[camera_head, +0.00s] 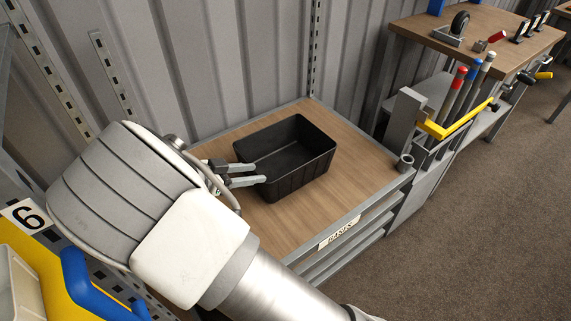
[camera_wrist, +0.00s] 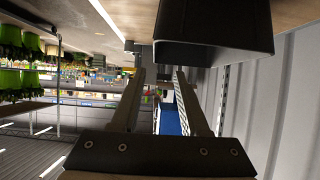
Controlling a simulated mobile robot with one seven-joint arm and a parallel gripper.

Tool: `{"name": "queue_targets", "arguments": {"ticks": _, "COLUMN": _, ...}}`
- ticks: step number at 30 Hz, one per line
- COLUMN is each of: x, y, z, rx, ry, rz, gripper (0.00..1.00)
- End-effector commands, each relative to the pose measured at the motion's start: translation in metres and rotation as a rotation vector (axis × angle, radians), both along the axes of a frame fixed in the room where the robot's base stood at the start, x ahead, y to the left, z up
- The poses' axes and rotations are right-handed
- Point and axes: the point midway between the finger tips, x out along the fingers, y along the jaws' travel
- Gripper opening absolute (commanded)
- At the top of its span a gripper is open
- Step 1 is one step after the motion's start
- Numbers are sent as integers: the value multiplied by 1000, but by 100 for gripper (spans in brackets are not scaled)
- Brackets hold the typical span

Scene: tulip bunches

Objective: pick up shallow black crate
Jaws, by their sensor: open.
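The shallow black crate (camera_head: 308,172) stands upright on a wooden shelf top (camera_head: 275,222), and its inside looks empty. My gripper (camera_head: 259,173) is at the crate's left side, with its fingers apart and pointing at the left wall. The fingertips overlap that wall in the head view; I cannot tell whether they touch it. In the wrist view my open gripper (camera_wrist: 160,75) has nothing between its fingers. The dark crate (camera_wrist: 230,35) fills the upper middle there, beyond and above the fingertips. My arm hides part of the shelf's left side.
A corrugated metal wall (camera_head: 215,60) stands behind the shelf. A label (camera_head: 339,232) is on its front edge. Bare shelf top lies in front of the crate.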

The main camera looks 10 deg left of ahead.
Motion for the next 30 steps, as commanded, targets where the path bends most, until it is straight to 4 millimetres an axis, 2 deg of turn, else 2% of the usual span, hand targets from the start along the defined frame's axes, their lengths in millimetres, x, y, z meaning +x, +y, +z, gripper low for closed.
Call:
{"name": "queue_targets", "arguments": {"ticks": 9, "x": 44, "y": -43, "z": -35, "rx": -2, "ry": 3, "rz": -7, "gripper": 45}}
{"name": "queue_targets", "arguments": {"ticks": 15, "x": 67, "y": -62, "z": -51, "rx": -1, "ry": 2, "rz": -4, "gripper": 45}}
{"name": "queue_targets", "arguments": {"ticks": 23, "x": 76, "y": -71, "z": -57, "rx": -1, "ry": 3, "rz": -3, "gripper": 45}}
{"name": "queue_targets", "arguments": {"ticks": 30, "x": 92, "y": -96, "z": -75, "rx": -1, "ry": 3, "rz": -5, "gripper": 45}}
